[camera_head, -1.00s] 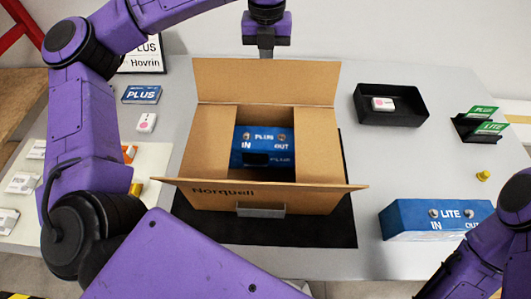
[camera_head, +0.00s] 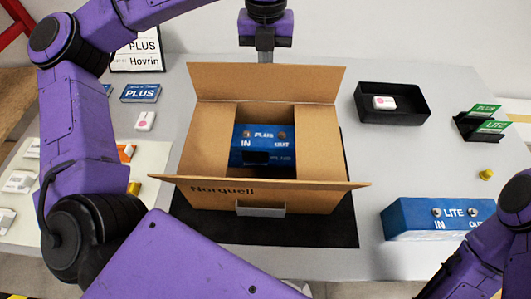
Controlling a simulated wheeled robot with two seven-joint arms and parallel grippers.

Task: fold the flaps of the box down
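An open cardboard box (camera_head: 222,199) marked Norquell stands on a black mat (camera_head: 330,232) in the middle of the table. Its front flap (camera_head: 330,185) sticks out toward me and its back flap (camera_head: 265,82) stands up, tilted back. A blue PLUS analyser (camera_head: 262,146) sits in the box. My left gripper (camera_head: 265,52) points down just behind the back flap; its lower end is partly hidden and its fingers look close together. My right arm shows at the lower right, but its gripper is out of view.
A blue LITE unit (camera_head: 437,219) stands at the right. A black tray (camera_head: 417,116) holds a white item, with green LITE cards (camera_head: 490,126) beside it. A PLUS card (camera_head: 140,93) and a white item (camera_head: 145,121) lie left of the box.

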